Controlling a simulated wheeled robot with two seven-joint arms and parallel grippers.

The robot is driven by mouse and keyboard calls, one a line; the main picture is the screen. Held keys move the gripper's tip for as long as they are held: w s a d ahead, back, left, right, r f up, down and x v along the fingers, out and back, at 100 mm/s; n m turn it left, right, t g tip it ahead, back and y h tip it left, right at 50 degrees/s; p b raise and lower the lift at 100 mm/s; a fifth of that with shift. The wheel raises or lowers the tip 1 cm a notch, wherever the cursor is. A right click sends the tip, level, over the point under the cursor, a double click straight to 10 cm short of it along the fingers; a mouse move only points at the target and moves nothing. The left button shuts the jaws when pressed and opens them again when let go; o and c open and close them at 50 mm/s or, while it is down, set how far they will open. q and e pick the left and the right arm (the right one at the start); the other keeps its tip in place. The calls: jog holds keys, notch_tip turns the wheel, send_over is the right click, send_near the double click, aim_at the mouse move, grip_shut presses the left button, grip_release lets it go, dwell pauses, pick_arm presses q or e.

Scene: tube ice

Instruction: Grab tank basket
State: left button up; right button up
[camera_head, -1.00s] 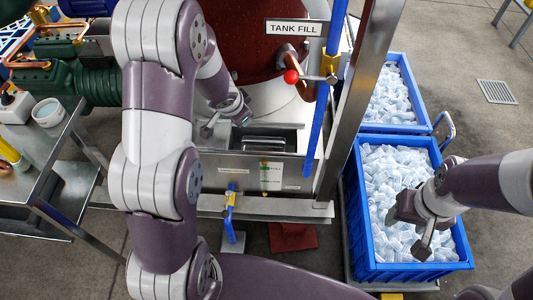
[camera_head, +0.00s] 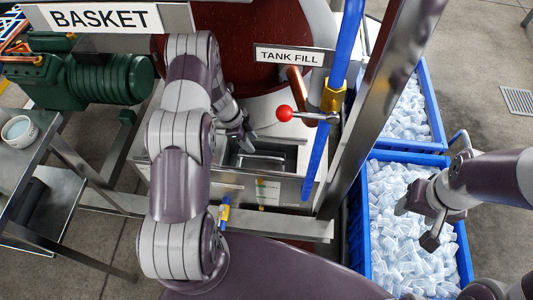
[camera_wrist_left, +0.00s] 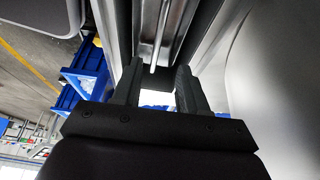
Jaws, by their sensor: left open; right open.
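The tank basket (camera_head: 258,161) shows as metal bars inside the open steel tank (camera_head: 296,160) below the "TANK FILL" sign; most of it is hidden by the tank walls. My left gripper (camera_head: 245,142) is open and empty at the tank's upper left edge, beside the basket. In the left wrist view, its two dark fingers (camera_wrist_left: 158,88) point at a narrow metal bar (camera_wrist_left: 160,42) between steel walls. The bar lies ahead of the finger gap, and I cannot tell whether they touch. My right gripper (camera_head: 417,226) is open over a crate.
Blue crates (camera_head: 361,225) full of clear tube ice stand at the right. A red-knobbed lever (camera_head: 285,113), a blue pipe (camera_head: 318,145) and a slanted steel post (camera_head: 375,100) stand beside the tank. A "BASKET" sign (camera_head: 107,18) is at upper left, above a green motor (camera_head: 105,80).

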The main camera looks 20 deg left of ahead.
aim_at(260, 157)
pick_arm(q)
jog(key=x, duration=0.3)
jog(key=b+x, duration=0.1)
jog(key=x, duration=0.6)
jog(key=shift+s+d+f+b, duration=0.15)
jog(key=shift+s+f+b, duration=0.1)
jog(key=shift+f+b, duration=0.15)
jog(key=shift+w+d+f, duration=0.15)
jog(key=shift+d+f, duration=0.05)
jog(key=shift+f, duration=0.2)
grip_shut()
